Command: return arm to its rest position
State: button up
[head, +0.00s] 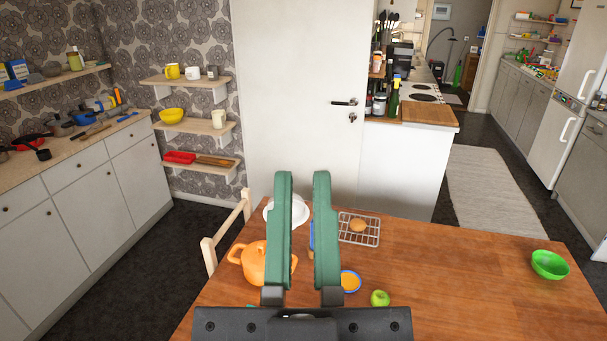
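My gripper (303,232) fills the lower middle of the head view, with two long green fingers pointing away from me. The fingers stand apart with a clear gap between them, and nothing is held in it. They hang in front of the wooden table (465,290) and hide part of what is on it. The rest of my arm cannot be made out.
An orange pot (252,263), white plate (299,211), wire rack (372,238) with a brown item (358,225), orange-and-blue bowl (350,281), green apple (380,298) and green bowl (549,264) are on the table. A chair (226,232) stands left. The table's right middle is clear.

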notch_tip(320, 180, up, 32)
jog(key=p, duration=3)
jog(key=shift+p, duration=0.4)
